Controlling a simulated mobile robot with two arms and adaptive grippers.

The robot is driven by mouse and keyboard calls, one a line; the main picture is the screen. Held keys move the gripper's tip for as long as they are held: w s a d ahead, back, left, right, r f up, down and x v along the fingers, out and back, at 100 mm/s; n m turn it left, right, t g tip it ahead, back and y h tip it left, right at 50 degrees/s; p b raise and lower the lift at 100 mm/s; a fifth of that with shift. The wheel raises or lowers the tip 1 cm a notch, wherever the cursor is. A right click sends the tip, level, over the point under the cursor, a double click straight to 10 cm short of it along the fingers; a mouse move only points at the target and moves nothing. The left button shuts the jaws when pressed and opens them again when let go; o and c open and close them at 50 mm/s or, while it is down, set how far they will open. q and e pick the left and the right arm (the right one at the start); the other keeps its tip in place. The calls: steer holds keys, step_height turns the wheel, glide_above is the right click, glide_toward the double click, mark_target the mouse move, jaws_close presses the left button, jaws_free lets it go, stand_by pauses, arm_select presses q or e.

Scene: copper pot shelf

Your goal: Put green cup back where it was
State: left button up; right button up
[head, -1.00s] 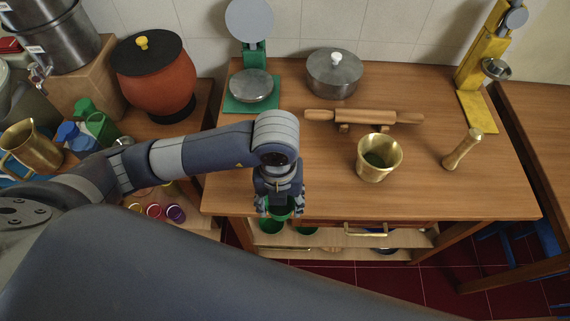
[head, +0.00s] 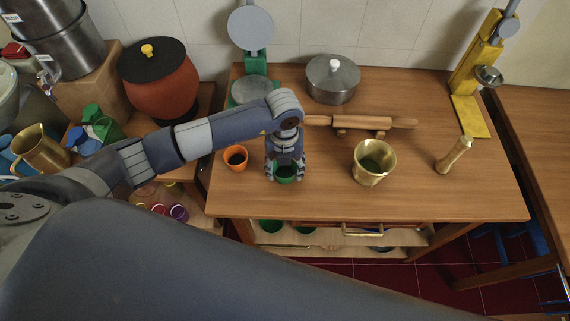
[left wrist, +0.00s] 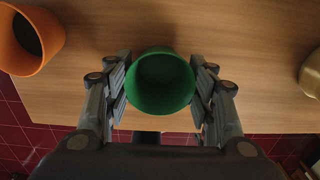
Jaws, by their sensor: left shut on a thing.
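The green cup (head: 286,174) is held by my left gripper (head: 285,168) over the front left part of the wooden table. In the left wrist view the green cup (left wrist: 160,84) sits between both fingers of my left gripper (left wrist: 160,90), its open mouth facing the camera. I cannot tell whether its base touches the table. An orange cup (head: 236,158) stands on the table to its left and also shows in the left wrist view (left wrist: 22,42). My right gripper is not in view.
A brass mortar (head: 361,171) stands to the right, with a pestle (head: 454,155) beyond it. A rolling pin (head: 370,123), a lidded pot (head: 334,80) and a green scale (head: 256,65) are behind. Green cups (head: 271,226) sit on the lower shelf. The table's front right is clear.

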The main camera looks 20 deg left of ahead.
mark_target(285, 175)
arm_select(q)
steer(key=shift+f, duration=0.1)
steer(key=shift+f+b, duration=0.15)
steer(key=shift+b, duration=0.15)
steer(key=o, duration=1.1)
steer(key=shift+c, duration=0.2)
steer(key=shift+r, duration=0.25)
step_height(285, 175, up, 12)
steer(key=b, duration=0.2)
